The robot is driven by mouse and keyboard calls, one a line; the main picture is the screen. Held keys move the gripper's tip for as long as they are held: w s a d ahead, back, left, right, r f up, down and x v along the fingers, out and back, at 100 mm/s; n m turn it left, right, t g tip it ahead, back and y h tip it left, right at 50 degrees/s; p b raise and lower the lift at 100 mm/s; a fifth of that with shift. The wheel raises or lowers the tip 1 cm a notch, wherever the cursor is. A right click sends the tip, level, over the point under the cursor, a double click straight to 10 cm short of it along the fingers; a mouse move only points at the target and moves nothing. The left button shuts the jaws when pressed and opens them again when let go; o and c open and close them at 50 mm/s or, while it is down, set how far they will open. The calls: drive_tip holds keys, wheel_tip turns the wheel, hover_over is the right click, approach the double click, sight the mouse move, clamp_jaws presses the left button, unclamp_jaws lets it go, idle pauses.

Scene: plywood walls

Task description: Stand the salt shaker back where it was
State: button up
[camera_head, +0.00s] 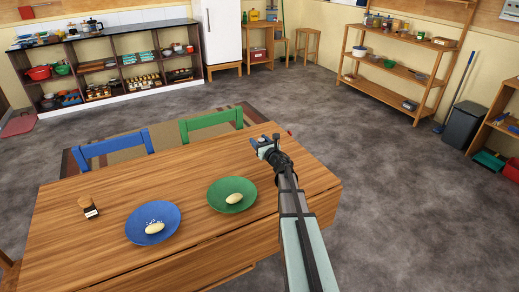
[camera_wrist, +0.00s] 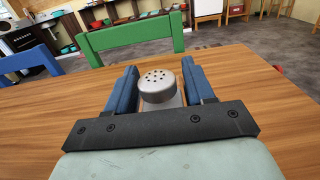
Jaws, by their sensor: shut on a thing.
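My gripper (camera_wrist: 160,85) is shut on the salt shaker (camera_wrist: 158,86), whose grey perforated cap shows between the two blue fingers in the wrist view. The shaker's lower part is hidden, so I cannot tell whether it touches the table. In the head view my gripper (camera_head: 262,141) is over the far right part of the wooden table (camera_head: 170,185). A small brown-topped shaker or jar (camera_head: 88,207) with a white label stands on the table at the left.
A blue plate (camera_head: 135,234) holds a pale oval food item and white specks. A green plate (camera_head: 216,203) holds a similar item. A blue chair (camera_head: 112,147) and a green chair (camera_head: 212,122) stand at the far edge. Table between gripper and jar is clear behind the plates.

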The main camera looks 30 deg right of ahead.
drive_tip(key=shift+f, duration=1.8)
drive_tip(key=shift+f, duration=0.15)
drive_tip(key=o, duration=1.1)
drive_tip(key=shift+o, duration=0.2)
drive_tip(key=s, duration=0.7)
drive_tip(key=shift+s, duration=0.3)
